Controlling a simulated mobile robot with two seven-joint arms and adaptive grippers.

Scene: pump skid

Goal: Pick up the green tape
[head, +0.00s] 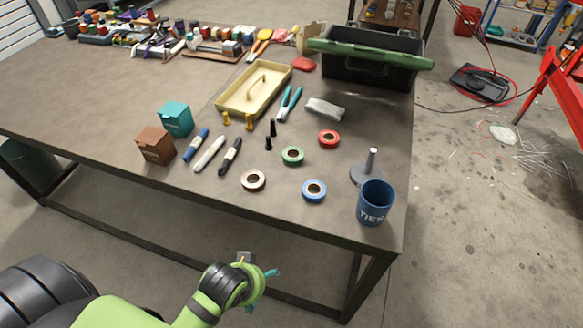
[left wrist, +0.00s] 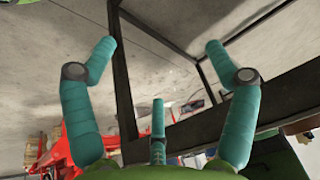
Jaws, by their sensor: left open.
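The green tape (head: 284,157) is a small roll lying flat on the workbench (head: 330,236), near the middle of its front part. A brown-and-white tape (head: 246,184) lies in front of it to the left, a blue tape (head: 314,197) in front to the right, and a red tape (head: 329,132) behind to the right. My left gripper (head: 262,288) is in front of the bench's near edge, apart from the tape. In the left wrist view its teal fingers (left wrist: 163,45) are spread with nothing between them. My right gripper is in neither view.
A blue cup (head: 375,203) and a grey stand with a post (head: 366,172) are at the right front corner. Markers (head: 209,153), two small boxes (head: 175,119), pliers (head: 289,104) and a yellow tray (head: 236,100) lie left and behind. A bench leg crosses the left wrist view.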

